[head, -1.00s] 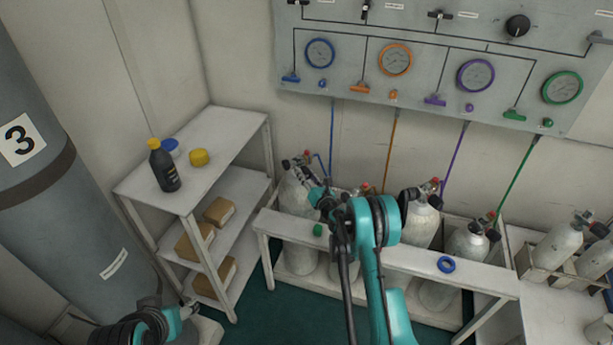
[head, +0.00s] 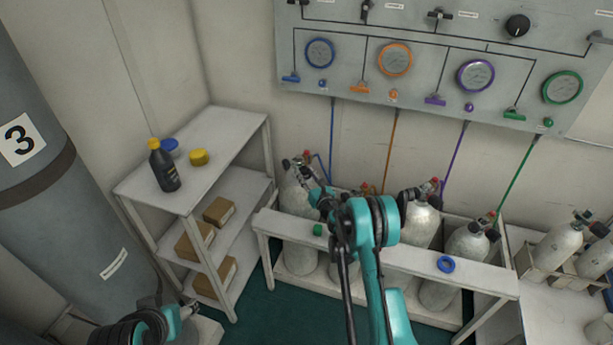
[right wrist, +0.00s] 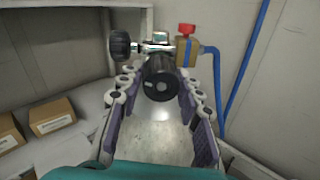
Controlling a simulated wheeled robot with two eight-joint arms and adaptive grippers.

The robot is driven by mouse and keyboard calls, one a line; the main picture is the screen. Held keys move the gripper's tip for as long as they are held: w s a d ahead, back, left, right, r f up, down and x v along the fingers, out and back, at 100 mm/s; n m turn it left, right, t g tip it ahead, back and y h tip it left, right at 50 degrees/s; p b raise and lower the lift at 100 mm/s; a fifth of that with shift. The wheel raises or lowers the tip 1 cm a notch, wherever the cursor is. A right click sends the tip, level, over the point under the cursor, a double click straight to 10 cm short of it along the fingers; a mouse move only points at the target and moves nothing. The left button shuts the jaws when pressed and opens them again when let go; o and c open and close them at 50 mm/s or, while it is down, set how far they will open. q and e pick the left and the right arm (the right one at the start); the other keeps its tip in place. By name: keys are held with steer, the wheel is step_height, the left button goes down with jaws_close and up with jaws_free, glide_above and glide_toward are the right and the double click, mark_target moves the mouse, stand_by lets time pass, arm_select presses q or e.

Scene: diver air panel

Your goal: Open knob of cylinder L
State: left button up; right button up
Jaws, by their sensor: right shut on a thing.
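The leftmost cylinder (head: 296,198), grey-white with a blue hose, stands upright in the white rack. In the right wrist view its pale body (right wrist: 160,135) lies below the valve. A round black knob (right wrist: 161,84) on the valve faces the camera. My right gripper (right wrist: 163,88) is shut on this knob, one finger on each side. In the head view the right gripper (head: 306,174) is small and partly hidden by my arm. My left gripper (head: 190,309) is low at the left, away from the cylinders; its jaws are too unclear to read.
A second black knob (right wrist: 120,44) and a brass fitting (right wrist: 186,52) with a red cap sit beside the gripped knob. More cylinders (head: 422,222) stand to the right. A white shelf (head: 240,150) with a black bottle (head: 164,168) is at left. The gauge panel (head: 440,55) hangs behind.

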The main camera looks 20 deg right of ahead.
steer(key=o, duration=1.2)
steer(key=shift+c, duration=0.2)
steer(key=s+d, duration=0.1)
steer(key=s, duration=0.6)
steer(key=shift+s, duration=0.25)
